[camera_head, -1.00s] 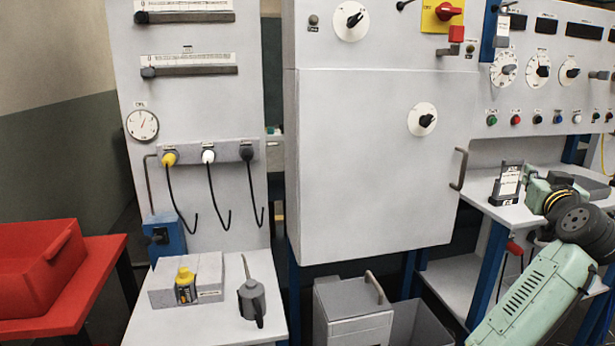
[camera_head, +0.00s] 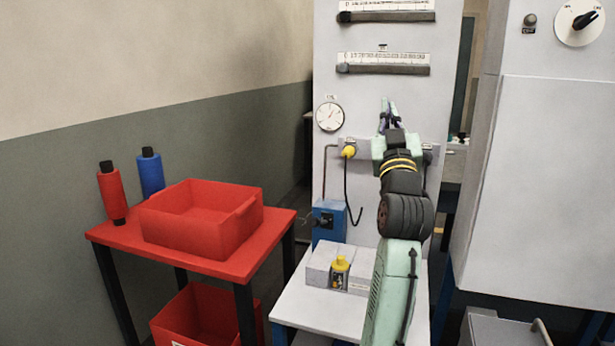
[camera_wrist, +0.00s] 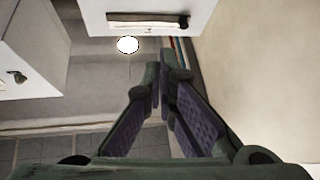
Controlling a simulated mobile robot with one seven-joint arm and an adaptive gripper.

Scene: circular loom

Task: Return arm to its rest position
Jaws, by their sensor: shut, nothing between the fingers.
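My gripper (camera_head: 385,112) shows in the head view, raised in front of the grey panel (camera_head: 385,92) with the gauges. It points upward at the end of my green arm. In the wrist view my gripper (camera_wrist: 160,77) has its two dark fingers brought together at the tips with nothing between them. It touches nothing that I can see. The arm hides part of the panel's hook row and part of the white bench below it.
A large grey cabinet (camera_head: 545,190) stands at the right.

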